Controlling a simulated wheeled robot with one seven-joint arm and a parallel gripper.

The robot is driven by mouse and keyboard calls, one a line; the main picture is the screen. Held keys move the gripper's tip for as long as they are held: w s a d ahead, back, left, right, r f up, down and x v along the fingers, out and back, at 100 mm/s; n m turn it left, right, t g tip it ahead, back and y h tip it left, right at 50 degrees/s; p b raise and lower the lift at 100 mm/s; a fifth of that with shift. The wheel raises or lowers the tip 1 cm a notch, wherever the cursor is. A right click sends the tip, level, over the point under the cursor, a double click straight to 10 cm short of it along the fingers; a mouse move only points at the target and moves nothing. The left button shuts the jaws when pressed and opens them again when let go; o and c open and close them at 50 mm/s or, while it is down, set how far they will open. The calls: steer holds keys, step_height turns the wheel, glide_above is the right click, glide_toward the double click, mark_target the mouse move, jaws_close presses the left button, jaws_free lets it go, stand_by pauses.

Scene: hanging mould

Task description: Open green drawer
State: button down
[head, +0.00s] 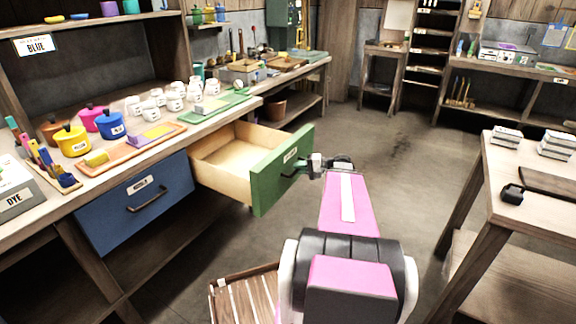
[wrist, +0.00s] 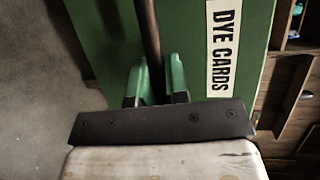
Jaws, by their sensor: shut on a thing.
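The green drawer (head: 281,172) is pulled well out from under the workbench, and its pale wooden inside shows empty in the head view. Its front carries a label, which reads DYE CARDS in the wrist view (wrist: 222,45). My gripper (head: 312,165) is at the outer face of the drawer front, at its dark handle. In the wrist view my gripper (wrist: 157,85) has its green fingertips on both sides of the dark handle bar (wrist: 149,40), shut on it. The handle is partly hidden by my gripper in the head view.
A closed blue drawer (head: 136,200) sits left of the green one. The workbench above holds several white mugs (head: 174,98), coloured pots (head: 71,140) and trays. A wooden table (head: 540,185) stands at the right. Open floor (head: 395,150) lies between.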

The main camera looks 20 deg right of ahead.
steer(key=shift+s+d, duration=0.5)
steer(key=shift+s, duration=0.1)
steer(key=c, duration=1.1)
jaws_free()
steer(key=shift+c, duration=0.2)
steer(key=shift+d, duration=0.1)
steer(key=v, duration=1)
steer(key=shift+s+d, duration=0.15)
steer(key=shift+d, duration=0.05)
